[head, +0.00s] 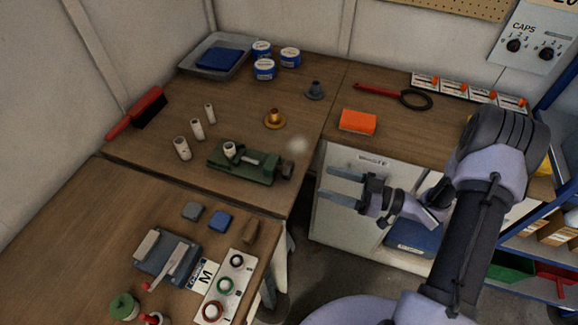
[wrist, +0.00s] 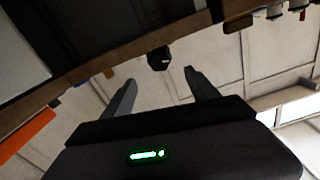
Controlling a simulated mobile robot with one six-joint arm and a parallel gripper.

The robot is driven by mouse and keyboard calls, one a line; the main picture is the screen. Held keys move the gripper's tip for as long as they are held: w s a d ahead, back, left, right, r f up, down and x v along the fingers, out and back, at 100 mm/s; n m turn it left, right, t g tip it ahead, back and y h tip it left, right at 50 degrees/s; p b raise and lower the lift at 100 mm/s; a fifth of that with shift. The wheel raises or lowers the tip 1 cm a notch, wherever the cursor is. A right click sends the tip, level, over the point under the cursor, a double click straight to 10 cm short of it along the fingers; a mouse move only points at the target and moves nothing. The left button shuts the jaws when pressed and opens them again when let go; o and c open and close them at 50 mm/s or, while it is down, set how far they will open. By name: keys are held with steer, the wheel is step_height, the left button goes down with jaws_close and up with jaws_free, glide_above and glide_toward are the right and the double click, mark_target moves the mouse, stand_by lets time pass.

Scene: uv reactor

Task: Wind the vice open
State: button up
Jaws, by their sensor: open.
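The green vice (head: 240,166) lies on the wooden bench left of centre in the head view. A pale cylinder (head: 230,149) sits upright at its jaws. A dark knob (head: 287,170) is at its right end, by the bench edge. My gripper (head: 327,182) is open and empty to the right of that knob, fingers pointing left, apart from it. In the wrist view my open fingers (wrist: 158,84) show, with a dark blocky piece (wrist: 160,58) between and beyond them; it looks like the vice's knob.
A brass funnel-like piece (head: 274,119) and an orange block (head: 357,121) are behind. A grey fixture with a red handle (head: 167,257) is on the near bench. Open space lies beyond the bench edge.

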mark_target(292, 171)
steer(key=b+x, duration=0.2)
steer(key=x, duration=1)
steer(key=c, duration=1.4)
